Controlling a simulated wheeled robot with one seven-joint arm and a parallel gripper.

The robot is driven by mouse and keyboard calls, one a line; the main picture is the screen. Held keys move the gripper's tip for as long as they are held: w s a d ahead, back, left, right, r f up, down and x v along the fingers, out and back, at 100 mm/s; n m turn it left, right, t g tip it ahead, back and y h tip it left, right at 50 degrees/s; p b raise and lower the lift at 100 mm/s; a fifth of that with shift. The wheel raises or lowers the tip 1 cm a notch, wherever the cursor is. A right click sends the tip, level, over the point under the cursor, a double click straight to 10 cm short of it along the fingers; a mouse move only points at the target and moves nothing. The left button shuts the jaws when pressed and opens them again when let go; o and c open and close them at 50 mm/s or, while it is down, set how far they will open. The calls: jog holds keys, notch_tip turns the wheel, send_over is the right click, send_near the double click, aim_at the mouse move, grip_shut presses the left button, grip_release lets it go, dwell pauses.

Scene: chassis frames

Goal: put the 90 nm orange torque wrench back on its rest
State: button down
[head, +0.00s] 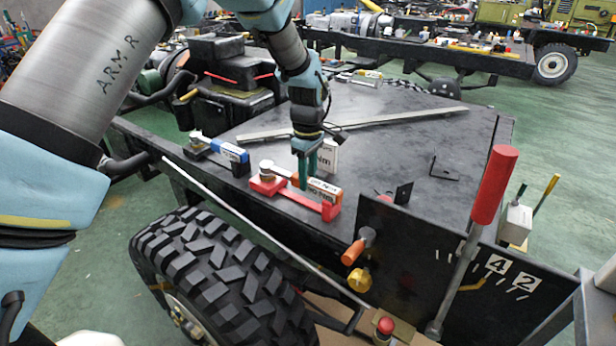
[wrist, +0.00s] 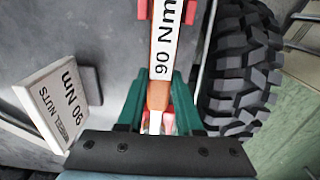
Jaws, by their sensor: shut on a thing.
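The orange torque wrench (head: 295,174) has a white label that reads 90 Nm in the wrist view (wrist: 166,40). My gripper (head: 306,182) points down, with its green fingers shut on the wrench's orange handle (wrist: 158,95). The wrench lies lengthwise along its red rest (head: 328,210), directly over it or in it. Red parts of the rest show on both sides of the wrench in the wrist view (wrist: 190,12). I cannot tell whether the wrench touches the rest. The fingers hide part of the handle.
A blue-labelled wrench (head: 228,150) lies on another rest to the left. A white sign reading 90 Nm wheel nuts (wrist: 65,98) stands close beside my gripper. A long metal bar (head: 345,127) lies behind on the dark deck. A big tyre (head: 215,265) is below the near edge.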

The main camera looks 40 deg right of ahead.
jog(key=shift+c, duration=2.4)
grip_release()
jog(key=shift+r, duration=0.1)
jog(key=shift+r+p, duration=2.45)
jog(key=shift+r, duration=1.05)
